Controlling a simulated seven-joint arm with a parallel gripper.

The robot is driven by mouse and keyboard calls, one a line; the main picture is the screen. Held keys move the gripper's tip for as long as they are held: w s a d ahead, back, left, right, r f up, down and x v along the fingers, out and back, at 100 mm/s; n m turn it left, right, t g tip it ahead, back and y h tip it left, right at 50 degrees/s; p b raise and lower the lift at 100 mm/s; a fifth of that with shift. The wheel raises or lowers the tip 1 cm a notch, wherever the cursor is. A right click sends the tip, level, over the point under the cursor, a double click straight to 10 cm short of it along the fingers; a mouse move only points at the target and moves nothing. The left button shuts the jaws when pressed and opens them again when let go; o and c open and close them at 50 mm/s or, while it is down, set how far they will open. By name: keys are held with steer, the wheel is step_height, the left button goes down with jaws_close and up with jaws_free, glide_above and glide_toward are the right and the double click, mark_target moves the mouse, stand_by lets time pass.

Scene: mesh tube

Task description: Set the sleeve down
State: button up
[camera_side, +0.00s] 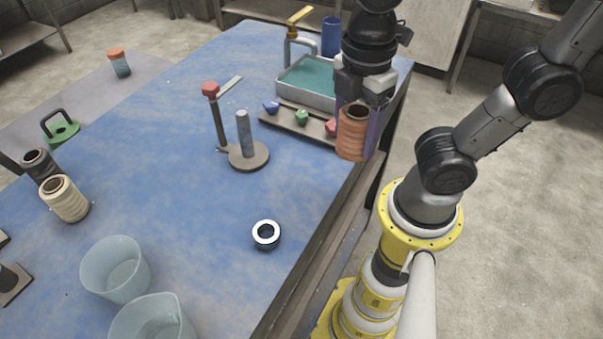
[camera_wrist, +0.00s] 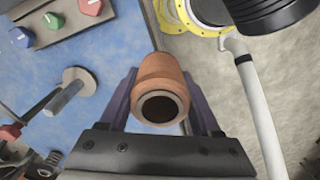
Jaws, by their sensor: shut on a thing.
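The orange-brown ribbed sleeve (camera_side: 353,134) is a hollow tube with a dark opening on top. My gripper (camera_side: 359,130) is shut on it with purple fingers on either side. In the side view it is held upright near the table's right edge, in front of the knob panel. In the wrist view the sleeve (camera_wrist: 161,80) sits between the two fingers (camera_wrist: 160,100), with its dark open end facing the camera. Behind it the wrist view shows the table edge and floor. The side view does not make clear how high it hangs.
A round-based stand (camera_side: 249,156) with an upright grey peg and a red-topped post stand left of the sleeve. A panel (camera_side: 285,121) with coloured knobs and a sink (camera_side: 309,82) lie behind. A white-and-black ring (camera_side: 266,234) lies nearer the front. Blue table (camera_side: 185,190) between is mostly clear.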

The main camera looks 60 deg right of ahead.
steer(key=w+a+f, duration=0.1)
steer(key=w+f, duration=0.1)
steer(key=w+a+f, duration=0.1)
steer(key=w+f, duration=0.1)
steer(key=w+a+f, duration=0.1)
steer(key=w+f, duration=0.2)
steer(key=shift+w+a, duration=0.1)
steer(key=shift+a, duration=0.05)
steer(key=shift+w+a+f, duration=0.1)
steer(key=shift+w+f, duration=0.1)
steer(key=shift+f, duration=1.55)
steer(key=shift+f, duration=0.2)
steer(key=o, duration=1.5)
steer(key=shift+c, duration=0.2)
steer(key=shift+r, duration=0.15)
